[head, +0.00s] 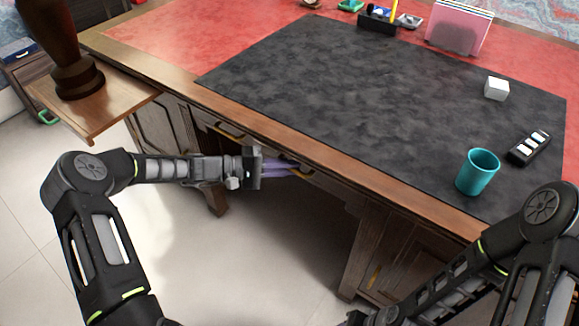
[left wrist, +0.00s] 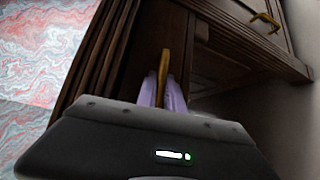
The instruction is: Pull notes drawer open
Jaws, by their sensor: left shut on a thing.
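The desk's front has a row of wooden drawers under its top edge. My left gripper (head: 293,169) is at the middle drawer, its pale purple fingers shut on a brass handle (head: 307,174). In the left wrist view the brass handle (left wrist: 164,70) stands between the two purple fingers (left wrist: 161,93), against dark wood. The drawer front is mostly hidden by the gripper and the desk edge. I cannot tell whether it stands out from the desk. No label shows which drawer is the notes drawer. My right arm comes in at the lower right; its fingers are not visible.
Another drawer with a brass handle (head: 228,131) is to the left. The pale floor (head: 240,265) before the desk is clear.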

